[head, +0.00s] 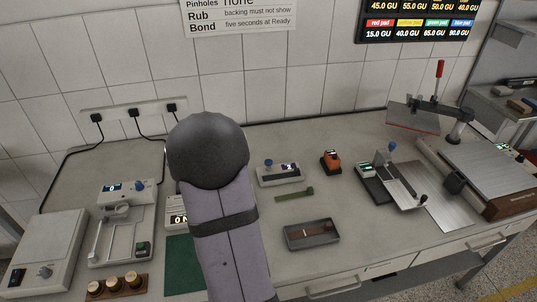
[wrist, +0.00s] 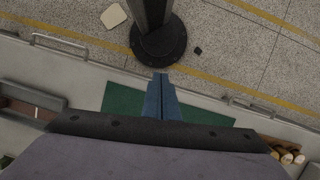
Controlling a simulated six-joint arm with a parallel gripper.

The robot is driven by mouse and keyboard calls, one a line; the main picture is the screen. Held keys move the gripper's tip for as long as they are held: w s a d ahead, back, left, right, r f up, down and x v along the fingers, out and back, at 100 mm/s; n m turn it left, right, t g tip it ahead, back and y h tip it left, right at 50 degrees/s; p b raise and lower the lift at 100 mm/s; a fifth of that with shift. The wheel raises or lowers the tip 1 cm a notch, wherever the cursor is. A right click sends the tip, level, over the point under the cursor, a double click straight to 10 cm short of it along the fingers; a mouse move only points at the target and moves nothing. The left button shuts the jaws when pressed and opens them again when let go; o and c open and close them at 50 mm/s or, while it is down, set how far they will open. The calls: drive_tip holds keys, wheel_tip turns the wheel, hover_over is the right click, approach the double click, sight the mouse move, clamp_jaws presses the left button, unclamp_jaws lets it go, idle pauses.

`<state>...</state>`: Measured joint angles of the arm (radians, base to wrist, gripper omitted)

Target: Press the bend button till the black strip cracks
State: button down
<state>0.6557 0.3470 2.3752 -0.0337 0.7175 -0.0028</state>
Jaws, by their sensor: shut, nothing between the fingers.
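A small pale device (head: 279,175) with a blue knob (head: 268,162) and a dark band along its top sits right of my arm in the head view. It may hold the black strip and the bend button, but it is too small to tell. Whether the strip is whole cannot be seen. My gripper (wrist: 161,78) shows in the wrist view as blue-grey fingers, shut and empty, over the green mat (wrist: 122,100) near the table's front edge. It is out of sight in the head view.
An orange device (head: 331,161), a green strip (head: 295,194) and a dark tray (head: 312,234) lie right of my arm. Scales and brass weights (head: 115,285) are at left. Bare table lies around the tray.

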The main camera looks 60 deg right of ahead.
drive_tip(key=shift+m+t+h, duration=0.4)
drive_tip(key=shift+m+h, duration=0.3)
drive_tip(key=shift+h, duration=0.1)
drive_tip(key=d+p, duration=0.1)
drive_tip(key=d, duration=0.5)
drive_tip(key=w+d+f+p, duration=0.1)
drive_tip(key=d, duration=0.5)
drive_tip(key=d+f+p, duration=0.1)
drive_tip(key=d, duration=0.5)
drive_tip(key=shift+w+d+f, duration=0.15)
drive_tip(key=shift+w+d, duration=0.05)
drive_tip(key=w+d, duration=0.1)
drive_tip(key=d, duration=0.2)
drive_tip(key=w+d+h, duration=0.1)
drive_tip(key=d, duration=0.3)
drive_tip(key=w+d+t+h, duration=0.1)
drive_tip(key=d, duration=0.2)
drive_tip(key=shift+w+d+n+p, duration=0.2)
drive_tip(key=shift+d+n+p, duration=0.1)
drive_tip(key=shift+n+p, duration=0.1)
drive_tip(key=w+d+r+n+t+h, duration=0.1)
drive_tip(key=w+d+r+t+h, duration=0.2)
drive_tip(key=w+d, duration=0.45)
wheel_tip(320, 180, up, 10)
drive_tip(key=n+t+h, duration=0.2)
drive_tip(key=n+h, duration=0.1)
hover_over(268, 163)
drive_tip(key=shift+s, duration=0.1)
drive_tip(key=shift+f, duration=0.2)
